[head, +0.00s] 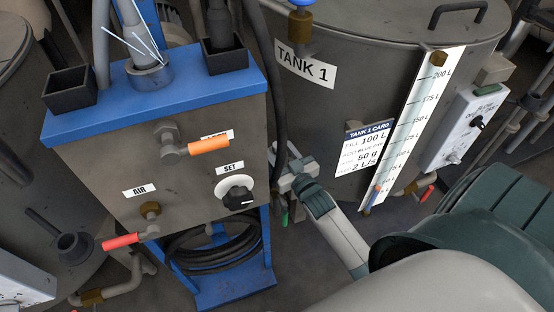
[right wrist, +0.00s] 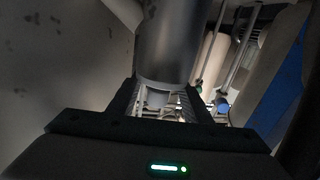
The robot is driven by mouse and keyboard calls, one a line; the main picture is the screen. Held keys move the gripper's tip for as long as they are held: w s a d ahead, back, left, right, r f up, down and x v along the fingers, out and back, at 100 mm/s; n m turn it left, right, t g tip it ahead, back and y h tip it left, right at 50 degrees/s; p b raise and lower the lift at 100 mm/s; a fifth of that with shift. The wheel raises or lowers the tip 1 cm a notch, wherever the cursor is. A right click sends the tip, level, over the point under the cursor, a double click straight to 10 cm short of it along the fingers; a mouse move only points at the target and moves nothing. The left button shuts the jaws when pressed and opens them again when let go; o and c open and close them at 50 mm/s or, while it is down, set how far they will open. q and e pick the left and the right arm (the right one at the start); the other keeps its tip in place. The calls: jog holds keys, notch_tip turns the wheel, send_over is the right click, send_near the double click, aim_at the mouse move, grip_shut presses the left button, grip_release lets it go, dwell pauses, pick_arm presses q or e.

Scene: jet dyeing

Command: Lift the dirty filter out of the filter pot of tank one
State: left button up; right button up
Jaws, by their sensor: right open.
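Tank one (head: 345,90), a grey steel tank labelled "TANK 1", stands at the upper right in the head view. My right arm reaches in from the lower right, and my right gripper (head: 292,172) is low beside the tank, next to a black hose. In the right wrist view my right gripper (right wrist: 163,92) is open, with a dark grey metal cylinder (right wrist: 170,45) just beyond its fingers. It may be the filter pot; I cannot tell whether the fingers touch it. I cannot make out the dirty filter. My left gripper is not in view.
A coiled black hose (head: 215,245) hangs below. A gauge strip (head: 415,120) runs down the tank.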

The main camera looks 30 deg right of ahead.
jog(key=w, duration=0.3)
jog(key=shift+d, duration=0.2)
grip_shut()
